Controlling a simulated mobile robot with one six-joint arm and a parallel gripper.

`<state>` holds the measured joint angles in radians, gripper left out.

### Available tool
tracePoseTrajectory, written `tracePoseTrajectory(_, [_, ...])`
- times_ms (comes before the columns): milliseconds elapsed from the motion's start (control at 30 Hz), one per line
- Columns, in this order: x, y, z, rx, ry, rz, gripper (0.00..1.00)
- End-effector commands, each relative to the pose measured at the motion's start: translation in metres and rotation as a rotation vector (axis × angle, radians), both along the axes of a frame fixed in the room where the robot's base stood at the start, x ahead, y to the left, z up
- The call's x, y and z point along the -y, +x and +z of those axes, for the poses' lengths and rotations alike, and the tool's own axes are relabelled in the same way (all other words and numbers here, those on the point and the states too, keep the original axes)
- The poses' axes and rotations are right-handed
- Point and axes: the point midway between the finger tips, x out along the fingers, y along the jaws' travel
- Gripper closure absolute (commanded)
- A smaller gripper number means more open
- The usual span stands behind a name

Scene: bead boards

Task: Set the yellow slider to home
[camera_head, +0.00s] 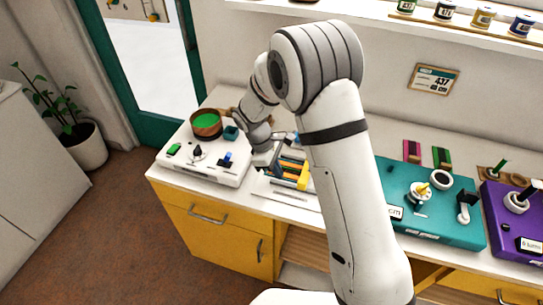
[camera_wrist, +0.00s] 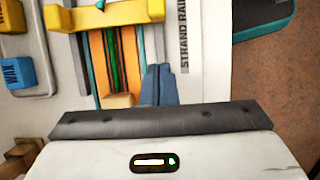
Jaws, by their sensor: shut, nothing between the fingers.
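The yellow slider (camera_wrist: 122,14) is a wide yellow bar lying across the strand rail at the top of the wrist view. In the head view it is an upright yellow piece (camera_head: 303,177) at the right side of the rail board. The strand rail (camera_wrist: 103,60) has orange, green and grey strips running lengthwise, with a tan block (camera_wrist: 118,101) at the near end. My gripper (camera_wrist: 157,70) is shut and empty, its blue-grey fingers over the rail's right edge, apart from the slider in the picture. No home mark is readable.
A grey tray (camera_wrist: 43,60) with a yellow block and a blue block lies left of the rail. A white board with a green-filled bowl (camera_head: 207,122) is on the left. A teal board (camera_head: 440,226) and a purple board (camera_head: 500,215) stand to the right. The counter's front edge is close.

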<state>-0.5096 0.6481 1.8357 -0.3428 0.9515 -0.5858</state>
Motion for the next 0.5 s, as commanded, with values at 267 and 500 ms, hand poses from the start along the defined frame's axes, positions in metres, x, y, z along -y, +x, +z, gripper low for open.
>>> tracePoseTrajectory(267, [0.035,-0.008,-0.003,0.0,0.0,-0.002,1.0])
tracePoseTrajectory(500, [0.041,-0.01,-0.004,-0.001,0.0,-0.001,1.0])
